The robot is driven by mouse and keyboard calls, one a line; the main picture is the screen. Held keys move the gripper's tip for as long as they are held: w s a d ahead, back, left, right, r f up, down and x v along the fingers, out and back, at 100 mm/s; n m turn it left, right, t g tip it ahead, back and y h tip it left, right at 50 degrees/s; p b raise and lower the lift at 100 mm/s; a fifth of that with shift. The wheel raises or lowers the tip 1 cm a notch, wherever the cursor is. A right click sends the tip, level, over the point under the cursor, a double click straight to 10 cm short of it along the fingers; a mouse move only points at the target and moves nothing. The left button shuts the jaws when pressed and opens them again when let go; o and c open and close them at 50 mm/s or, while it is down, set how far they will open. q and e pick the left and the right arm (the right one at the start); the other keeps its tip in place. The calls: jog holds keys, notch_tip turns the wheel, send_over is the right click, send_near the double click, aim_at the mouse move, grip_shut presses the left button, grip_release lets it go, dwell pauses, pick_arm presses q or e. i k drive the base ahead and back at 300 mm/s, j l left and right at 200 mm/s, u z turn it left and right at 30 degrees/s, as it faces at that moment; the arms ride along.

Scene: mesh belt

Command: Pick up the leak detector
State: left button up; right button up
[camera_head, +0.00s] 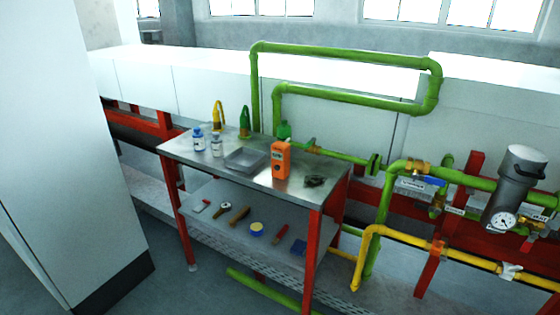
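An orange box-shaped device (281,160), which looks like the leak detector, stands upright near the front right of the metal table top. It has a small dark display area and a round dark spot on its front. A dark crumpled item (315,181) lies to its right and a shallow grey tray (246,159) sits to its left. Neither of my grippers shows in the head view.
The table (200,163) has red legs and a lower shelf with several tools. Bottles (199,139) and hooked green and yellow items (244,122) stand at its back left. Green pipes (350,101) rise behind. A gauge (503,221) and yellow pipe (460,257) are right. A white cabinet (60,150) blocks the left.

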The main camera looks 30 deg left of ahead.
aim_at(281, 152)
jog(key=i+u, duration=0.15)
jog(key=u, duration=0.25)
jog(key=i+u, duration=0.15)
jog(key=u, duration=0.2)
jog(key=i+u, duration=0.15)
jog(key=u, duration=0.25)
